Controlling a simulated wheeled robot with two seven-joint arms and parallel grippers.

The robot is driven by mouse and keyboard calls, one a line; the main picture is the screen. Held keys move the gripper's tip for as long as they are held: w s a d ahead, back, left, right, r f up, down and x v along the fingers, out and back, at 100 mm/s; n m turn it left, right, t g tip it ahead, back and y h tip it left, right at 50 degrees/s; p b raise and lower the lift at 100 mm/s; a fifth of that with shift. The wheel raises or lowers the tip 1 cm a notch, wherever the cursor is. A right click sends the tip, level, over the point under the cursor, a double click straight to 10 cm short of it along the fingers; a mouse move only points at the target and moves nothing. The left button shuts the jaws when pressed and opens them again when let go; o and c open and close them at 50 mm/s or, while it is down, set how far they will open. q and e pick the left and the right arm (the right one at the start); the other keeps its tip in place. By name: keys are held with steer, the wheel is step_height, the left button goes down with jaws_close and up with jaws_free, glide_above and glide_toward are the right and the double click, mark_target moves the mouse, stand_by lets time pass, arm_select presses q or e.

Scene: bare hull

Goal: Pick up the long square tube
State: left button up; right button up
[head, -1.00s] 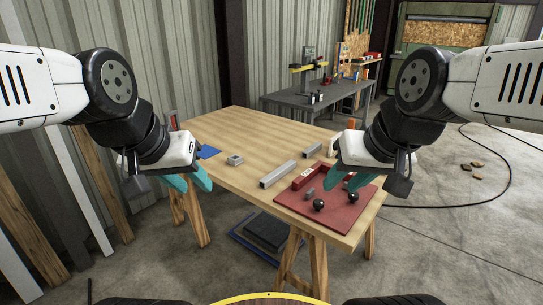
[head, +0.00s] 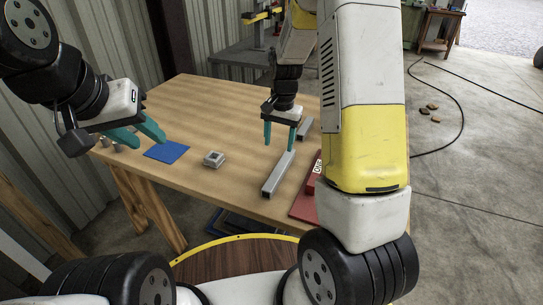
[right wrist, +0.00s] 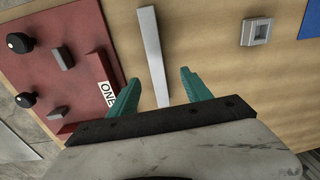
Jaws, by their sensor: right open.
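The long square tube (head: 275,178) is a grey metal bar lying on the wooden table. My right gripper (head: 280,146) is open, fingers pointing down, at the tube's far end. In the right wrist view the tube (right wrist: 149,40) runs between the two teal fingers of the right gripper (right wrist: 160,78), with a gap on each side. I cannot tell how far the fingertips are above the tabletop. My left gripper (head: 151,144) has its teal fingers apart and empty, near the blue plate (head: 167,151) at the table's left part.
A small grey square block (head: 213,159) sits left of the long tube. My right arm hides the table's right side.

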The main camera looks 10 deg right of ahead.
mark_target(280, 168)
steer(key=shift+m+g+h, duration=0.3)
steer(key=f, duration=0.8)
steer(key=w+f, duration=0.1)
steer(key=f, duration=0.3)
steer(key=shift+d+f, duration=0.3)
steer(key=shift+d, duration=0.1)
jaws_close()
